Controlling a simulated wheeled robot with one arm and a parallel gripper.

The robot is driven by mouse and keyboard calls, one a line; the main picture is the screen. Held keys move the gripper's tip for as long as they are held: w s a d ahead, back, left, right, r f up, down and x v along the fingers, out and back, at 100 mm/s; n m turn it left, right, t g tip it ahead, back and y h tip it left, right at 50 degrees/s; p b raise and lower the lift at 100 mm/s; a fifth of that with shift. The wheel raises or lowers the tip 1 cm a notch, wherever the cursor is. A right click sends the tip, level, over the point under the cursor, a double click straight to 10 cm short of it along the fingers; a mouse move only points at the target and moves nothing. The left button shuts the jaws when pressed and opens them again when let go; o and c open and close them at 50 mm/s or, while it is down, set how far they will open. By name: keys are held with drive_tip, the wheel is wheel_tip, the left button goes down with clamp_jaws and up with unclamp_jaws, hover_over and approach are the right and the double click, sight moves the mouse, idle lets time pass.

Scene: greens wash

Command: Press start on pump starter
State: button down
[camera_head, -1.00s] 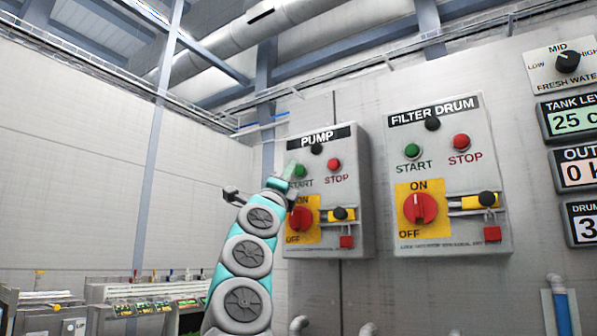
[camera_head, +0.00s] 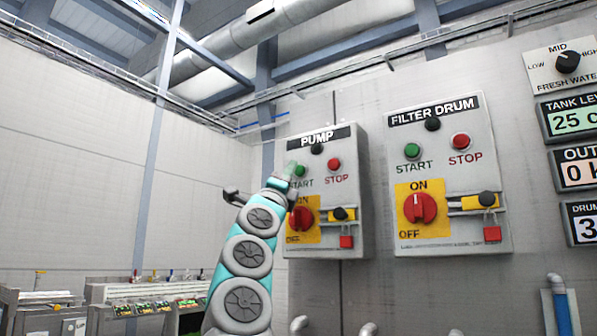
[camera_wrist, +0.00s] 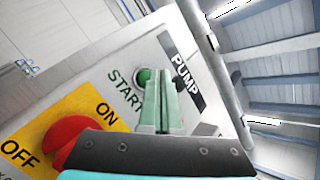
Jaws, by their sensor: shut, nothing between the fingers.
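The pump starter (camera_head: 349,185) is a grey wall box under a PUMP label, which also shows in the wrist view (camera_wrist: 185,80). Its green START button (camera_head: 300,171) is at the upper left, beside the red STOP button (camera_head: 334,164). A dark round lamp (camera_head: 316,149) sits above them. The red rotary handle (camera_head: 300,219) is on a yellow ON/OFF plate. My gripper (camera_head: 290,167) is shut and empty, with its fingertips at the START button. In the wrist view the green fingers (camera_wrist: 163,72) partly cover the green button (camera_wrist: 146,76). I cannot tell whether they touch it.
A similar FILTER DRUM box (camera_head: 456,229) is to the right, with its own START and STOP buttons. Further right are a FRESH WATER dial (camera_head: 567,62) and displays. Low equipment (camera_head: 150,300) stands at the far left. Open air lies left of my arm.

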drive_tip(key=shift+w+d, duration=0.1)
drive_tip(key=shift+w+d, duration=0.2)
drive_tip(key=shift+w+d+p, duration=0.25)
drive_tip(key=shift+w+p, duration=0.1)
drive_tip(key=shift+w, duration=0.05)
idle(0.9)
drive_tip(key=shift+s, duration=0.15)
drive_tip(key=shift+s+a+b, duration=0.5)
drive_tip(key=shift+b, duration=0.15)
